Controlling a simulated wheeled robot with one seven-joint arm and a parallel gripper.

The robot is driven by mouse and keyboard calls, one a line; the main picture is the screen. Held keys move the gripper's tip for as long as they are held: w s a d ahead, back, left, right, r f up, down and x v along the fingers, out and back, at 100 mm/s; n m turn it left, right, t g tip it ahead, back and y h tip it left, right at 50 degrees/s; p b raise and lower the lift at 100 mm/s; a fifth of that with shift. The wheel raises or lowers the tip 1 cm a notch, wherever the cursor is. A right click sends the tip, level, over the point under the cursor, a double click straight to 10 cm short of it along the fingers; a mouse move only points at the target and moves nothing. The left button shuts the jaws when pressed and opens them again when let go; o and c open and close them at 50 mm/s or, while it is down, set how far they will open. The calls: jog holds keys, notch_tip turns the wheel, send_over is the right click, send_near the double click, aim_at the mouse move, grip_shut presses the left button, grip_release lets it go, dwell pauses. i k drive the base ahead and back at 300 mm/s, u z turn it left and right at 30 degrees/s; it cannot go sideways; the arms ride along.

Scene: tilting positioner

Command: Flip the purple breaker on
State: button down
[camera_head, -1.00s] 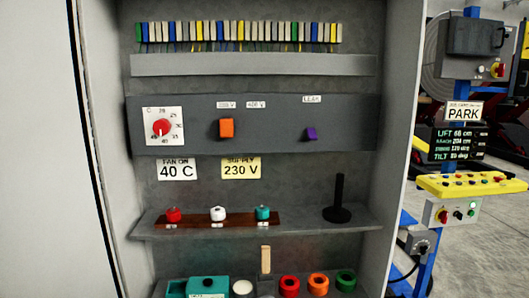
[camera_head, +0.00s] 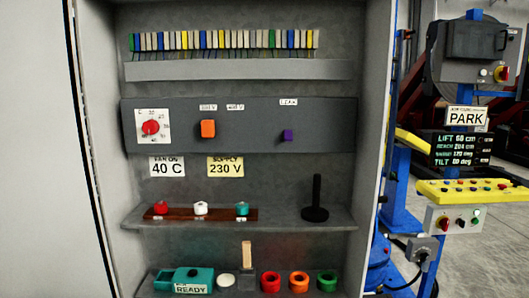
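The purple breaker (camera_head: 287,136) is a small purple switch block on the dark grey panel (camera_head: 250,139) inside the open cabinet. It sits right of centre, below a small label (camera_head: 289,102) that seems to read "LEAK". It looks slightly tilted, but I cannot tell surely which way it is set. My gripper is not in view, and nothing covers the breaker.
An orange switch (camera_head: 208,129) and a red dial (camera_head: 151,128) share the panel. The shelf (camera_head: 285,218) below holds three knobs and an upright black post (camera_head: 316,200). Cabinet side walls (camera_head: 375,130) bound the space; a control stand (camera_head: 463,190) is outside, right.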

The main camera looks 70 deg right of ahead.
aim_at(289, 136)
jog(key=z, duration=0.05)
jog(key=k, duration=0.65)
jog(key=z, duration=0.75)
jog(key=i, duration=0.5)
jog(key=u, duration=0.1)
